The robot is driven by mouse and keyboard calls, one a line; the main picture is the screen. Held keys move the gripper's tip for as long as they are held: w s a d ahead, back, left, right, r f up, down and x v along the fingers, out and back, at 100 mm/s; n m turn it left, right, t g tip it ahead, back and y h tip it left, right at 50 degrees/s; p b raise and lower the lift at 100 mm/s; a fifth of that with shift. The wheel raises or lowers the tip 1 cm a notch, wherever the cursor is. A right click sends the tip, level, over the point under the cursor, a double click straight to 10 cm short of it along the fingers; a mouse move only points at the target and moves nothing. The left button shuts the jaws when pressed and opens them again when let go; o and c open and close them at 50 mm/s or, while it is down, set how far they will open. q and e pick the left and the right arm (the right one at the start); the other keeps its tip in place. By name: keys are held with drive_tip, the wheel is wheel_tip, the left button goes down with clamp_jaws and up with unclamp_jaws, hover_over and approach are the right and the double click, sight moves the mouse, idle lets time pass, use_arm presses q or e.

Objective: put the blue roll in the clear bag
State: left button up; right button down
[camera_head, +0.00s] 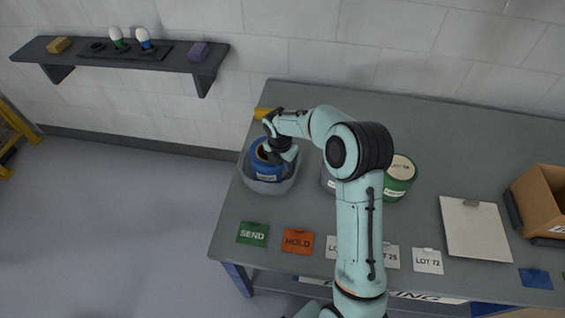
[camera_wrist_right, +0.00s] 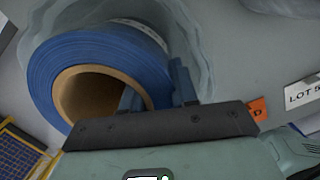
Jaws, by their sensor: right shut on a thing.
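The blue roll (camera_head: 262,164) is in the clear bag (camera_head: 284,186) at the left end of the table in the head view. The bag's wall stands around the roll. My right gripper (camera_head: 277,152) is shut on the roll at its upper rim. In the right wrist view, the roll (camera_wrist_right: 60,62) shows its blue windings and cardboard core, and the right gripper's fingers (camera_wrist_right: 158,92) grip its wall at the core's edge. The clear bag (camera_wrist_right: 203,45) shows behind it. Whether the roll rests on the bag's bottom is hidden. My left gripper is not in view.
A green roll (camera_head: 398,178) stands behind my right arm, with another container (camera_head: 327,180) partly hidden. SEND (camera_head: 252,234) and HOLD (camera_head: 298,241) cards and several lot cards line the front edge. A clipboard (camera_head: 475,229) and cardboard box (camera_head: 542,200) lie right.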

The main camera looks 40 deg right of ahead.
drive_tip(key=c, duration=1.1)
unclamp_jaws()
drive_tip(key=shift+c, duration=0.2)
drive_tip(key=r, duration=0.4)
drive_tip(key=a+r, duration=0.1)
drive_tip(key=r, duration=0.3)
drive_tip(key=r+p, duration=0.1)
drive_tip(key=r, duration=0.3)
drive_tip(key=shift+s+a, duration=0.2)
drive_tip(key=shift+s, duration=0.1)
